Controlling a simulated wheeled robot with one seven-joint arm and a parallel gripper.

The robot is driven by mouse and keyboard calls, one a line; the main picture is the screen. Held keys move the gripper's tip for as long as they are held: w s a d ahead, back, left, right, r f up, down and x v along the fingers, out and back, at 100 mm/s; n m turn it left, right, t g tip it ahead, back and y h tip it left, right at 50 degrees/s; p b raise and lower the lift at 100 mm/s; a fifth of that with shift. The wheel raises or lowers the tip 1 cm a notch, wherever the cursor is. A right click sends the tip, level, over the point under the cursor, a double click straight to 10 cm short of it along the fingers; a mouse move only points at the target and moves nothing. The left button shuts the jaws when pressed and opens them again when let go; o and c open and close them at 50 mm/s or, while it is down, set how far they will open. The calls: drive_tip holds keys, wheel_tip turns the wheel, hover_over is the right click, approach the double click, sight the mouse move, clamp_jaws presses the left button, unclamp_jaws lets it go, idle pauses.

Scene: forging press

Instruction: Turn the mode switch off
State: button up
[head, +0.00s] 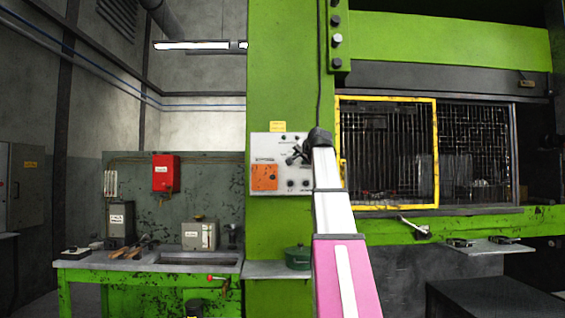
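A light grey control panel (258,144) is fixed to the green press column. It carries an orange plate (265,178) at its left and small dark knobs along its lower right. My gripper (293,157) is at the middle of the panel, its dark fingers pointing left at the panel face. My arm comes up from the bottom of the picture and covers the panel's right edge. I cannot pick out the mode switch for sure; it may be behind my fingers. The fingers are too small to tell whether they are open, shut or touching anything.
A yellow-framed mesh guard (388,98) stands right of my arm, with a lever (414,227) below it. A green pot (298,257) sits on a ledge under the panel. A green workbench (150,281) with tools and a red box (166,173) above it is at left.

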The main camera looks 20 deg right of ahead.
drive_tip(key=x, duration=0.3)
drive_tip(key=r+x, duration=0.1)
drive_tip(key=x, duration=0.6)
drive_tip(key=shift+w+r, duration=0.2)
drive_tip(key=shift+r, duration=0.1)
drive_tip(key=c, duration=0.5)
